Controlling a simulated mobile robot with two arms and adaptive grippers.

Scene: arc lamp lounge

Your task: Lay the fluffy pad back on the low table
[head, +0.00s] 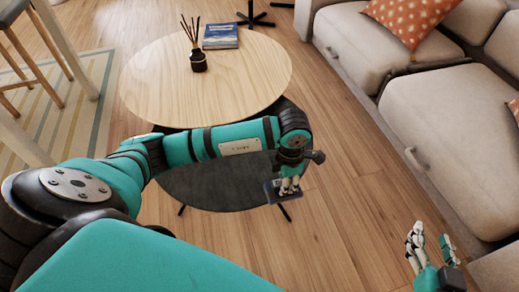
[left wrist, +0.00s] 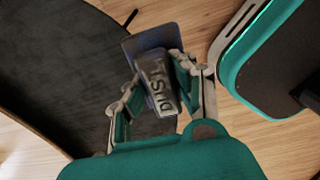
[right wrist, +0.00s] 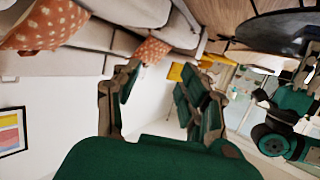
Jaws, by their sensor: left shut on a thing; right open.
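My left gripper (head: 290,186) is shut on a grey-blue pad (head: 270,191) with a block-like grip. In the left wrist view the pad (left wrist: 138,42) shows beyond the fingers, and its grip (left wrist: 160,86) carries pale lettering like "DUST". The pad is at the right edge of the dark low round table (head: 205,190); I cannot tell how high it is above it. The table top also fills the left of the left wrist view (left wrist: 50,75). My right gripper (head: 430,243) is open and empty, over the floor near the sofa; its spread fingers show in the right wrist view (right wrist: 160,90).
A higher pale wood round table (head: 240,85) overlaps the dark one at the back, with a reed diffuser (head: 198,62) and a blue book (head: 220,36). A beige sofa (head: 445,115) lines the right. My left arm covers part of the dark table, whose visible top is bare.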

